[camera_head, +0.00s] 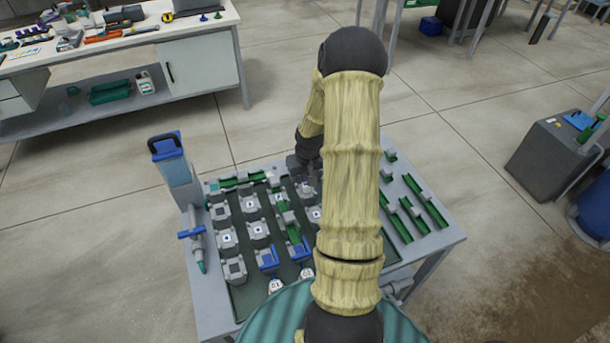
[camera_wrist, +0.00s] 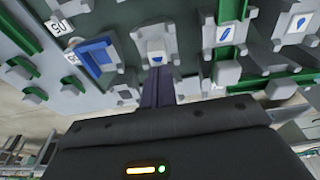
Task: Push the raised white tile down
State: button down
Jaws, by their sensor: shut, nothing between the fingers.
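My gripper (camera_wrist: 158,72) is shut and empty, its dark fingers together and pointing at a white tile (camera_wrist: 156,56) with a blue mark in a grey holder. The fingertips are right at the tile's near edge; I cannot tell whether they touch it. I also cannot tell clearly how far this tile stands up. Other marked tiles (camera_wrist: 225,34) sit in grey holders to its right. In the head view my gripper (camera_head: 303,172) is over the far middle of the board (camera_head: 240,300), partly hidden by my arm, which also covers some holders.
Blue brackets (camera_wrist: 97,54) and green channels (camera_wrist: 228,12) stand among the holders. Green rails (camera_head: 412,215) lie on the right. A workbench (camera_head: 110,45) and a grey box (camera_head: 550,155) stand apart on the floor.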

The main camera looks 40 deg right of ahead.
jog(key=shift+f+b, duration=1.25)
jog(key=shift+f, duration=0.55)
jog(key=shift+r, duration=0.1)
jog(key=shift+r+p, duration=3.55)
jog(key=shift+r, duration=0.45)
